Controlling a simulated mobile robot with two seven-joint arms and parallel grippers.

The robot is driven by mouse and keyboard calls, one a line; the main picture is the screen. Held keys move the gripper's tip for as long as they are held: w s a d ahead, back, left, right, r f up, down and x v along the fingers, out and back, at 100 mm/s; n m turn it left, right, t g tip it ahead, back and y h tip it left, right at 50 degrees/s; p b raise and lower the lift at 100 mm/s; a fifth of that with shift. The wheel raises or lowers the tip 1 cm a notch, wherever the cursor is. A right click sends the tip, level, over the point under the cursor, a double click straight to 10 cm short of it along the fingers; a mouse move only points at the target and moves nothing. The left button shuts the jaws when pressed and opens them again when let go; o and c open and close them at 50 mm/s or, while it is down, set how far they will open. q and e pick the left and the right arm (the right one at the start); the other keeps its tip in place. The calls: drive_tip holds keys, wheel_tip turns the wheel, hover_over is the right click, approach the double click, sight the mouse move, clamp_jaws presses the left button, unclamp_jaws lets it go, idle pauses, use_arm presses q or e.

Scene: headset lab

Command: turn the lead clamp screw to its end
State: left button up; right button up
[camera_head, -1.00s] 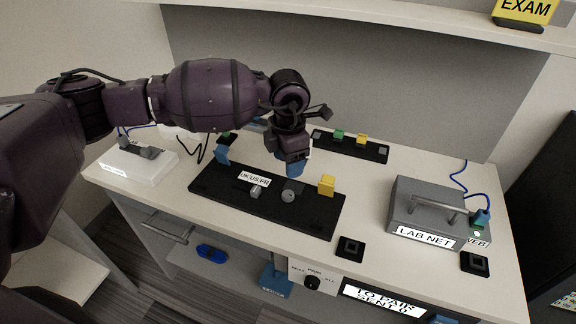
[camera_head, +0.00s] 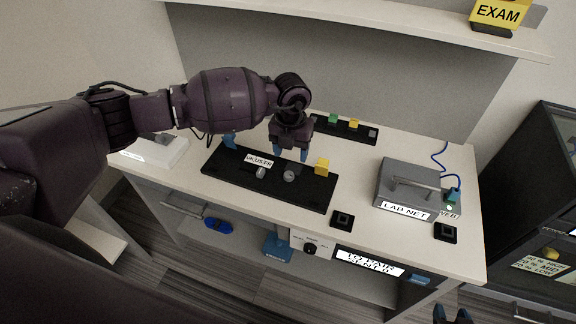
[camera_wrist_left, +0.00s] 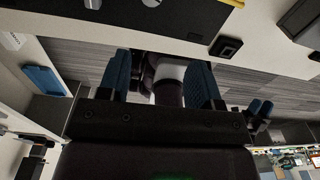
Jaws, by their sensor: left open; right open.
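A black board (camera_head: 222,167) labelled UK/US/FR lies on the bench. It carries a small grey knob (camera_head: 261,172), a rounder grey knob (camera_head: 289,176) and a yellow block (camera_head: 322,167). I cannot tell which knob is the lead clamp screw. My left gripper (camera_head: 291,153) is open with two blue fingers, just behind the round knob in the picture, holding nothing. In the left wrist view its fingers (camera_wrist_left: 160,85) are spread, and the board (camera_wrist_left: 190,15) shows at the top edge. My right gripper (camera_head: 451,315) is open and empty at the bottom right, beyond the bench front.
A grey LAB NET box (camera_head: 408,180) with a handle stands at the right. A black strip (camera_head: 333,132) with coloured blocks lies behind the board. Small black pads (camera_head: 342,219) sit near the front edge. A white box (camera_head: 160,152) is at the left.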

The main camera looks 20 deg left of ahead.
sight(289, 174)
use_arm(q)
drive_tip(key=f+n, duration=0.3)
drive_tip(key=f, duration=0.1)
drive_tip(key=w+a+f+n, duration=0.1)
drive_tip(key=f+n, duration=0.2)
drive_tip(key=f, duration=0.1)
drive_tip(key=w+f+n, duration=0.1)
drive_tip(key=f+n, duration=0.2)
drive_tip(key=f, duration=0.1)
drive_tip(key=shift+a+t, duration=0.15)
drive_tip(key=shift+t, duration=0.15)
drive_tip(key=shift+r, duration=0.1)
drive_tip(key=c, duration=0.9)
